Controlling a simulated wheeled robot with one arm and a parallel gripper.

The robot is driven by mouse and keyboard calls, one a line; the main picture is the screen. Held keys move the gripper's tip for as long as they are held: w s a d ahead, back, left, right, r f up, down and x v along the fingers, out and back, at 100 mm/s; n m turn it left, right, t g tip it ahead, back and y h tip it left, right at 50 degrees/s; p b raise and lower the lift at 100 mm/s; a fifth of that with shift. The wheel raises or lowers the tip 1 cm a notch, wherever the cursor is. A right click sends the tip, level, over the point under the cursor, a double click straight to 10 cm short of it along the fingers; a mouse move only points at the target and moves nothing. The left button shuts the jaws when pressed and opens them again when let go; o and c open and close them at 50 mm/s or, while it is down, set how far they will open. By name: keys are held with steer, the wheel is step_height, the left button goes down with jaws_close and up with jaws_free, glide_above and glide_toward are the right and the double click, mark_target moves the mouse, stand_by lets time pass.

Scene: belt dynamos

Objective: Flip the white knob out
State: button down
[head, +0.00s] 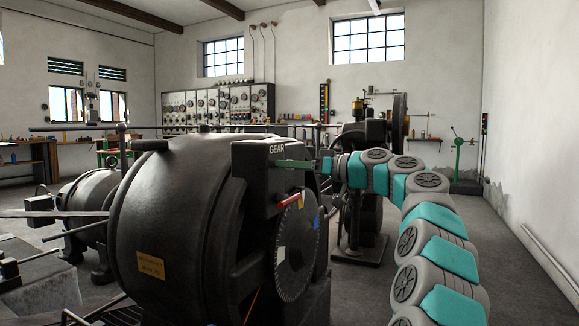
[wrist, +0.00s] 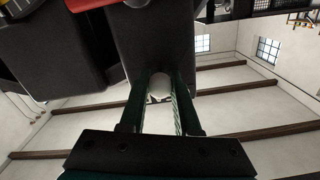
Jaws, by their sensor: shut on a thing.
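The white knob (wrist: 160,86) is a small round thing between my two green fingers in the wrist view, at the face of a dark block (wrist: 160,45). My gripper (wrist: 160,95) is shut on it, one finger on each side. In the head view my gripper (head: 276,162) reaches from the right to the black box marked GEAR (head: 258,180) on the big dark dynamo (head: 170,210). The knob is hidden in the head view.
A red handle (head: 290,200) sits just below my gripper, above a toothed disc (head: 297,250). Blue, white and yellow parts show near the disc. Another machine (head: 360,200) stands behind my arm. Open floor lies at the right.

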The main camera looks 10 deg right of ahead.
steer(key=b+v, duration=0.1)
steer(key=v, duration=0.2)
steer(key=shift+s+d, duration=0.1)
steer(key=shift+d, duration=0.05)
stand_by(0.3)
steer(key=c, duration=0.6)
jaws_free()
steer(key=shift+d, duration=0.1)
steer(key=v, duration=0.8)
